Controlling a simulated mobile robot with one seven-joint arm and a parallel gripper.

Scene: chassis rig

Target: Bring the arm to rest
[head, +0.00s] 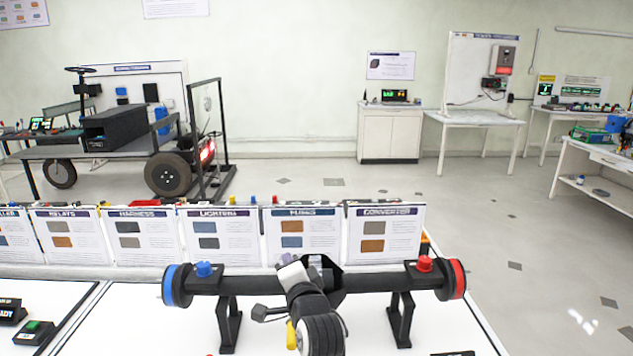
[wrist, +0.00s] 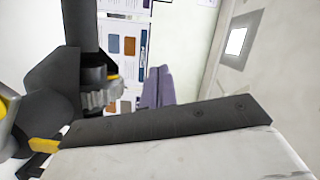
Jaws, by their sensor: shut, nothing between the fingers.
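My gripper shows in the wrist view (wrist: 158,88) as two purple-grey fingers pressed together, shut and empty. In the head view my arm rises from the bottom centre, in front of the middle of a black bar (head: 370,279). The gripper end is mostly hidden there behind my own wrist. The bar lies level on two black stands (head: 401,318), with a blue end and a red end. A blue knob (head: 204,269) and a red knob (head: 424,263) sit on top. I cannot tell whether the arm touches the bar.
A row of upright label cards (head: 221,236) stands behind the bar on the white bench. A small dark device (head: 34,333) lies at the left. A wheeled chassis (head: 120,150) stands at the back left. Open floor (head: 500,240) lies to the right, with side tables (head: 475,118) beyond.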

